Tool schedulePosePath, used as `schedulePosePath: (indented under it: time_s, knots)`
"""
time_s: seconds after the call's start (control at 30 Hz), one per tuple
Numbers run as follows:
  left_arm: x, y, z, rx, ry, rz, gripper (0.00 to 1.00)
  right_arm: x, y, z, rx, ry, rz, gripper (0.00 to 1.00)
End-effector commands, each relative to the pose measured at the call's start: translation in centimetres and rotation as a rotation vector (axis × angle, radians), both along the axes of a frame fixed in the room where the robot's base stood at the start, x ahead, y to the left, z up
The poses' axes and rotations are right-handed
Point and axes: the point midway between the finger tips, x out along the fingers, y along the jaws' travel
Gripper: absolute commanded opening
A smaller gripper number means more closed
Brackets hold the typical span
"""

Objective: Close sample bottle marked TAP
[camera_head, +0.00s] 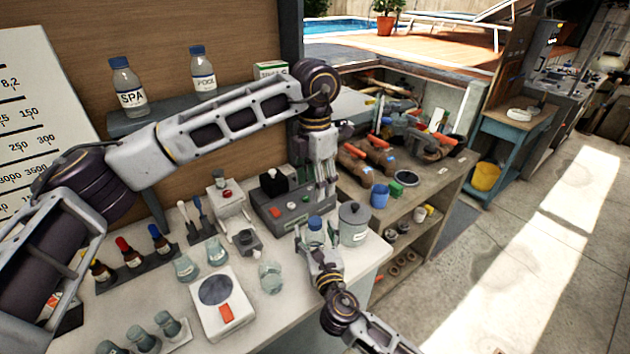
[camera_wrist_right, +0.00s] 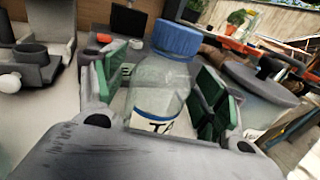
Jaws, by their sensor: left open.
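The bottle with a blue cap (camera_head: 315,223) stands near the front right of the bench. In the right wrist view it (camera_wrist_right: 160,90) is clear, the start of its label reads "TA", and the blue cap (camera_wrist_right: 176,40) sits on its neck. How tightly the cap is seated cannot be told. My left gripper (camera_head: 324,190) points down, open and empty, just above and slightly right of the cap.
A grey lidded pot (camera_head: 354,224) stands close right of the bottle. A dark device (camera_head: 290,207) is behind it. A glass jar (camera_head: 271,278) and a scale (camera_head: 222,303) are to the left. Bottles marked SPA (camera_head: 130,98) and POOL (camera_head: 204,82) stand on the shelf.

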Motion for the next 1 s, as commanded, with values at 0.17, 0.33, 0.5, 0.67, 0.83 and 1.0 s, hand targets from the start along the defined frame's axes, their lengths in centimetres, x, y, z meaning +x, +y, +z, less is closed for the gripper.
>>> schedulePosePath:
  time_s: [0.17,0.33,0.5,0.67,0.83,1.0]
  knots:
    - [0.0,0.0,0.0,0.0,0.0,0.0,0.55,0.0,0.0,0.1,0.0,-0.002,0.0,0.73]
    - [0.0,0.0,0.0,0.0,0.0,0.0,0.55,0.0,0.0,0.1,0.0,-0.002,0.0,0.73]
    - [0.0,0.0,0.0,0.0,0.0,0.0,0.55,-0.6,-0.2,0.0,-0.001,-0.001,0.0,0.73]
    - [0.0,0.0,0.0,0.0,0.0,0.0,0.55,-1.8,-0.5,0.0,0.001,0.0,0.0,0.73]
    - [0.0,0.0,0.0,0.0,0.0,0.0,0.55,-3.6,-0.9,0.0,-0.001,0.0,0.0,0.73]
    - [0.0,0.0,0.0,0.0,0.0,0.0,0.55,-5.6,-1.3,0.0,0.0,0.0,0.0,0.73]
